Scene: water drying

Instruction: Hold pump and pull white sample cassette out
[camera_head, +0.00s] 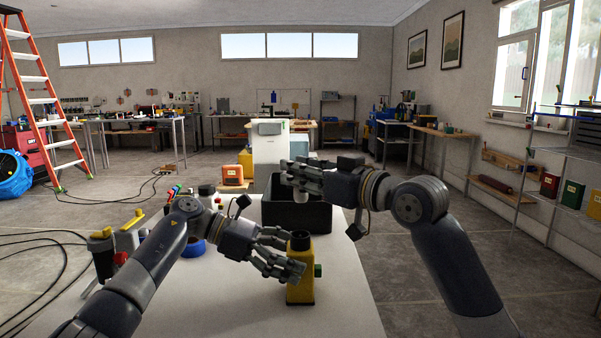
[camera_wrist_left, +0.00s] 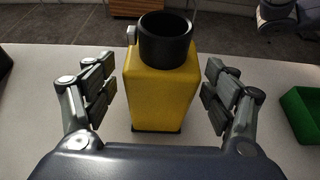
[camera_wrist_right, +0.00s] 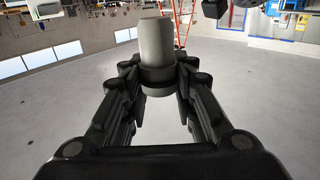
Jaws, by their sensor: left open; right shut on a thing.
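The pump (camera_head: 300,288) is a yellow box-shaped body with a black, open round collar on top. It stands upright on the white table. In the left wrist view the pump (camera_wrist_left: 160,95) sits between the fingers of my left gripper (camera_wrist_left: 160,85), with visible gaps on both sides. My left gripper (camera_head: 284,252) is open beside the upper pump. My right gripper (camera_head: 298,178) is raised above and behind the pump, shut on the white sample cassette (camera_head: 301,196). In the right wrist view the cassette (camera_wrist_right: 157,42) is a pale cylinder, clear of the pump.
A black bin (camera_head: 320,217) stands behind the pump, below my right gripper. A blue ring (camera_head: 193,248) and several bottles and tools are on the table's left side. A green tray (camera_wrist_left: 303,112) shows at the right in the left wrist view. The front table area is clear.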

